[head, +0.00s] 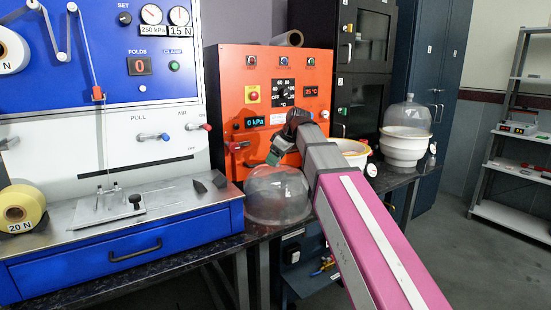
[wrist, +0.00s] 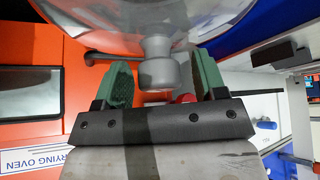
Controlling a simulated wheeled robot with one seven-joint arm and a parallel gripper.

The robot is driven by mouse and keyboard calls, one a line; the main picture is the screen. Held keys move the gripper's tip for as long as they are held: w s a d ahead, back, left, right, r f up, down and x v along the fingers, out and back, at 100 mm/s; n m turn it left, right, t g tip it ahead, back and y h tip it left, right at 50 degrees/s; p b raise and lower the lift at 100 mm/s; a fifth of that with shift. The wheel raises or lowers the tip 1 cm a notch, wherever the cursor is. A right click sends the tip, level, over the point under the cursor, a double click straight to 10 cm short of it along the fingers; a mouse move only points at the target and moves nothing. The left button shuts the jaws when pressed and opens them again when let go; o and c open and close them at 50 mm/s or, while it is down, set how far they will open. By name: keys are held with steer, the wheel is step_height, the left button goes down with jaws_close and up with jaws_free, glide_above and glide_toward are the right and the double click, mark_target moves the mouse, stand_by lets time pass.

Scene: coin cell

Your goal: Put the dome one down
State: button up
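A clear dome (head: 277,198) with a knob on top stands on the dark bench in front of the orange oven, near the bench's front edge. My gripper (head: 273,157) is just above it, pointing down at the knob. In the wrist view the dome (wrist: 110,18) fills the top, and its grey knob (wrist: 158,70) lies between the green fingers of my gripper (wrist: 164,82). A gap shows on both sides of the knob, so the fingers are open and not gripping it. My arm hides part of the dome's right side in the head view.
The orange oven (head: 232,92) stands close behind the dome. To the right are an uncovered white bowl with an orange rim (head: 352,147) and a white vessel (head: 402,150) under another clear dome (head: 408,113). The blue peel tester (head: 110,262) is on the left.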

steer(key=v, duration=1.2)
steer(key=shift+r, duration=0.1)
